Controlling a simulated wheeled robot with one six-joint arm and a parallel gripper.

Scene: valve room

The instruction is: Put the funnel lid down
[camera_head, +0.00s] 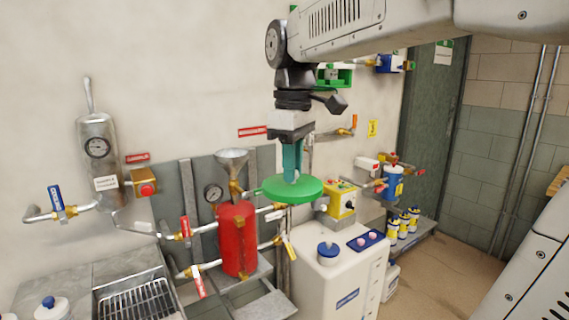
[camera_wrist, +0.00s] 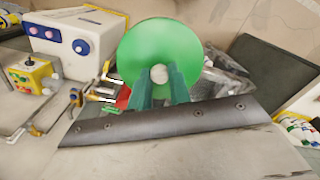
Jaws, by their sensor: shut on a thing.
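The funnel lid (camera_head: 291,191) is a flat green disc with a small pale knob on top. My gripper (camera_head: 292,178) points down and is shut on the knob, holding the lid in the air. In the head view the lid shows just right of the metal funnel (camera_head: 232,157), which stands open above the red tank (camera_head: 236,238). In the wrist view the green lid (camera_wrist: 160,52) fills the upper middle, with the teal fingers (camera_wrist: 160,84) on either side of its knob. The lid hides part of the red tank in the wrist view.
A white container (camera_head: 340,275) with a blue cap stands below and right of the lid. A yellow box (camera_head: 341,200) and a blue valve unit (camera_head: 393,184) are farther right. Pipes with valve handles surround the red tank. A wire rack (camera_head: 135,299) lies on the bench at lower left.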

